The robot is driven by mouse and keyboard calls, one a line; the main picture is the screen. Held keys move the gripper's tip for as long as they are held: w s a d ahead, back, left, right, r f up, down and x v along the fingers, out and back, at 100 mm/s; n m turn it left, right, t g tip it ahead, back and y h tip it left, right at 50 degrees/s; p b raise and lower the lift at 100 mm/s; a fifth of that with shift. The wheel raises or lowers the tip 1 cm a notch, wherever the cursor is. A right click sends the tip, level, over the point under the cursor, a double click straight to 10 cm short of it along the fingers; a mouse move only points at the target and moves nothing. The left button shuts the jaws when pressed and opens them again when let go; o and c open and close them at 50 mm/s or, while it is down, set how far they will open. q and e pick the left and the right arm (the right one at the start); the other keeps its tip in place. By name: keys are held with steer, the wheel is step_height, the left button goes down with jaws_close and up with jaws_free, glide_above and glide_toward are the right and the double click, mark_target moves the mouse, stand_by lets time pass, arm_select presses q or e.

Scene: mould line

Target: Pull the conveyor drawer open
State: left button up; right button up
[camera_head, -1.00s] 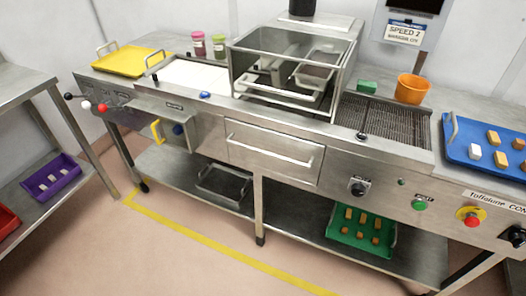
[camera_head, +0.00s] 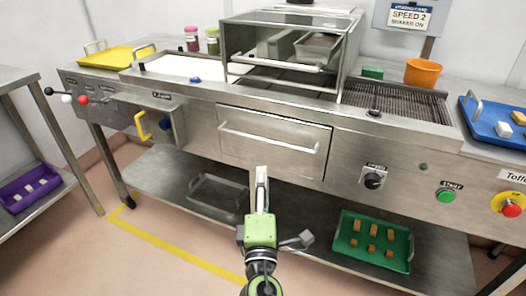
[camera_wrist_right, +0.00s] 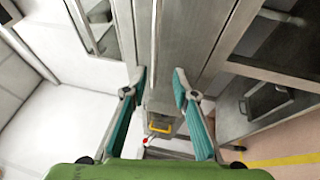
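The conveyor drawer (camera_head: 255,153) is a wide steel front in the middle of the machine, and it looks flush with the panel around it. Its long horizontal bar handle (camera_head: 270,137) runs across the upper part of the front. My right gripper (camera_head: 262,172) is in front of the drawer's lower edge, below the handle and apart from it in the picture. In the right wrist view the gripper's two teal fingers (camera_wrist_right: 160,78) stand apart with nothing held between them. My left gripper is not in view.
A yellow handle (camera_head: 142,126) sits left of the drawer, and a black knob (camera_head: 373,181) sits right. The lower shelf holds a grey tray (camera_head: 218,194) and a green tray (camera_head: 345,242) with toffee-coloured blocks. The floor in front is clear.

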mark_target(263, 140)
steer(key=w+r, duration=0.1)
steer(key=w, duration=0.3)
steer(key=w+r, duration=0.1)
steer(key=w, duration=0.4)
steer(key=w+r, duration=0.1)
steer(key=w, duration=0.3)
steer(key=shift+w+d+r, duration=0.15)
steer(key=shift+w, duration=0.1)
jaws_close()
